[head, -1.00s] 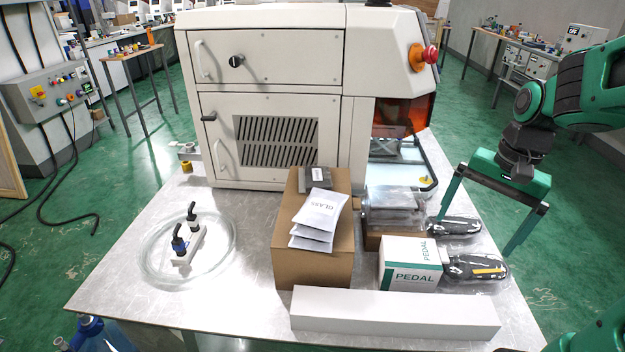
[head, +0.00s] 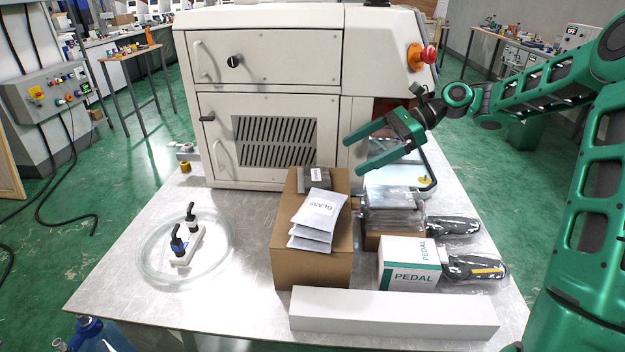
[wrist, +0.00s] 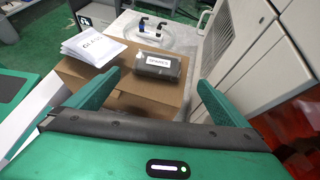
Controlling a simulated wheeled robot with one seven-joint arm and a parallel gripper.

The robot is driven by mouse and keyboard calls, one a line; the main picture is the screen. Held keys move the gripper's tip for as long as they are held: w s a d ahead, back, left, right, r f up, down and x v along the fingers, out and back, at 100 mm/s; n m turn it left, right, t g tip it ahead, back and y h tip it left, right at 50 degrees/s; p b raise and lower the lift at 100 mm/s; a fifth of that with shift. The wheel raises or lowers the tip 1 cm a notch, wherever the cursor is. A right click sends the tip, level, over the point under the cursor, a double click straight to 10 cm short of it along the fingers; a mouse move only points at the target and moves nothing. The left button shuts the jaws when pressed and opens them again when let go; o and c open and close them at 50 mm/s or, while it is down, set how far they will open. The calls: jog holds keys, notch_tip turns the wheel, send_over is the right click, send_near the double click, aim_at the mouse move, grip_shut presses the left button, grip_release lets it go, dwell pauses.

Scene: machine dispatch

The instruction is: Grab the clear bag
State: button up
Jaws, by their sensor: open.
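A clear plastic bag (head: 393,198) lies on a low brown box right of the tall cardboard box in the head view. Two more clear wrappings hold black items, one behind (head: 453,227) and one beside (head: 476,268) the PEDAL box. A dark grey packet with a white label (head: 316,180) lies on the tall box; it also shows in the wrist view (wrist: 160,68). My gripper (head: 352,156) is open and empty, pointing left, above the back right of the tall box. In the wrist view its fingers (wrist: 159,80) are spread, with the dark packet ahead between them.
White GLASS pouches (head: 318,215) are stacked on the cardboard box (head: 312,268). The PEDAL box (head: 408,277) and a long white box (head: 393,312) stand in front. A large machine (head: 265,95) closes off the back. A coiled hose (head: 155,250) lies left; the table's left front is bare.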

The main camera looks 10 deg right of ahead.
aim_at(318, 174)
jog(key=x, duration=0.5)
jog(key=shift+a+r, duration=0.1)
jog(key=shift+a, duration=0.15)
jog(key=shift+x, duration=2.75)
jog(key=shift+s+d, duration=0.1)
jog(key=c, duration=1.1)
